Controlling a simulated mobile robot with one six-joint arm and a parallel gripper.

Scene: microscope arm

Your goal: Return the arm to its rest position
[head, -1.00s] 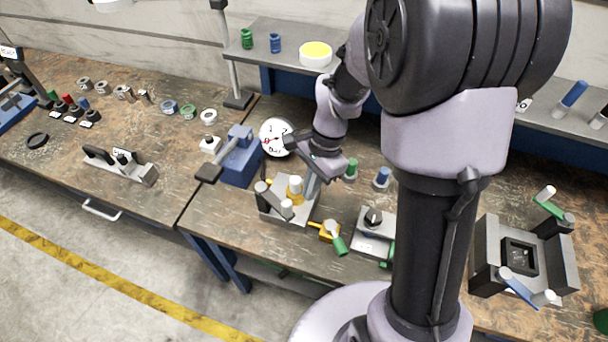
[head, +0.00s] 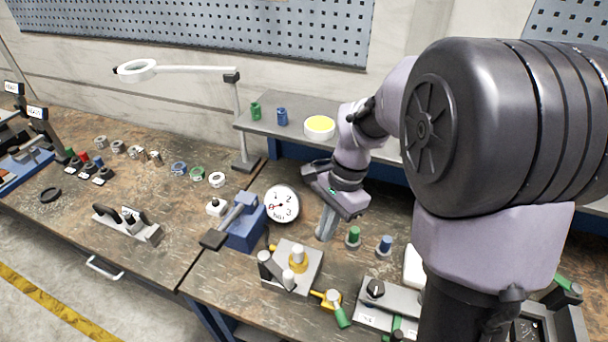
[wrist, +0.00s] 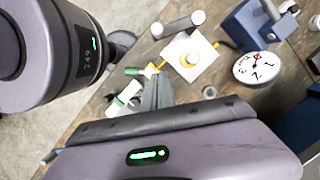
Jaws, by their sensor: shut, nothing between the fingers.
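My gripper (head: 325,228) hangs from my bent arm over the workbench (head: 225,305), pointing down, between the dial gauge and the green and blue pegs. Its fingers are together with nothing between them; they also show in the wrist view (wrist: 158,82). The white dial gauge (head: 282,204) stands to its left, apart from it. A grey plate fixture (head: 312,262) with a yellow-based post lies in front of it. My large upper arm hides the bench at the right.
A grey shelf (head: 262,128) with green and blue cups and a yellow-topped round container (head: 319,127) is behind. A blue vise (head: 246,228) stands left. Green (head: 353,237) and blue (head: 384,245) pegs are close right. A magnifier lamp (head: 138,70) rises at the back left.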

